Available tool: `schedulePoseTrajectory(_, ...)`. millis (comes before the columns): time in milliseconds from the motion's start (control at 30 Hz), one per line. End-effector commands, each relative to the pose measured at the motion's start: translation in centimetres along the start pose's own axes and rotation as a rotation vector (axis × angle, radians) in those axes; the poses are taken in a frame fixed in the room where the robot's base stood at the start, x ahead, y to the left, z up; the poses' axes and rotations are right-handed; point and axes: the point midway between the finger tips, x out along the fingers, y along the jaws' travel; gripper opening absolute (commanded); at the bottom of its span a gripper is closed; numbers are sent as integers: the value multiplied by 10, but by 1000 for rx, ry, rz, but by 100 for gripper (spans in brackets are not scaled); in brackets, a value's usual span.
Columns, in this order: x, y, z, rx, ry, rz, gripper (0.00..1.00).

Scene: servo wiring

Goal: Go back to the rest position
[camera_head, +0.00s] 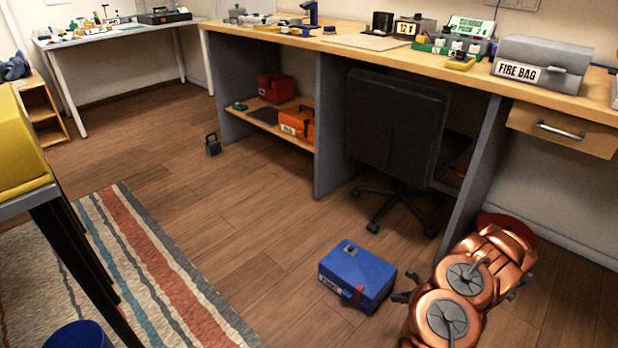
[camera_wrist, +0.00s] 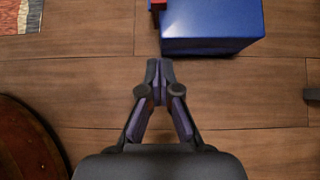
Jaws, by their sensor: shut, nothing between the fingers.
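My gripper (camera_wrist: 160,68) is shut and empty, with its fingertips together in the wrist view. It points at the wood floor, just short of a blue box (camera_wrist: 211,28). In the head view my gripper (camera_head: 402,297) shows small and dark at the end of my copper-coloured arm, low and right of the middle. The blue box (camera_head: 352,275) stands on the floor just left of it, with a red latch and a label on its front. The gripper and the box look apart.
A long workbench (camera_head: 225,29) with a grey fire bag (camera_head: 540,66) runs along the back. A black chair (camera_head: 395,128) stands under it, close behind the blue box. A striped rug (camera_head: 150,250) and a yellow object (camera_head: 22,143) are at left. The floor between rug and box is clear.

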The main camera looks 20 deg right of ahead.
Motion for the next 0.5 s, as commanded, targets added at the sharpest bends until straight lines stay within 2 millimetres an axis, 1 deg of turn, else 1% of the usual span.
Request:
schedulePoseTrajectory(67, 0, 0, 1, -1, -1, 1, 0)
schedulePoseTrajectory(133, -2, 1, 9, -13, -6, 6, 0)
schedulePoseTrajectory(167, -3, 1, 16, -24, -10, 10, 0)
schedulePoseTrajectory(233, -7, 5, 40, -61, -26, 28, 0)
schedulePoseTrajectory(267, -10, 7, 52, -83, -34, 38, 0)
schedulePoseTrajectory(367, -20, 18, 106, -178, -68, 82, 0)
schedulePoseTrajectory(400, -24, 25, 129, -220, -82, 102, 0)
schedulePoseTrajectory(467, -32, 37, 161, -282, -104, 134, 0)
schedulePoseTrajectory(500, -37, 45, 183, -324, -118, 155, 0)
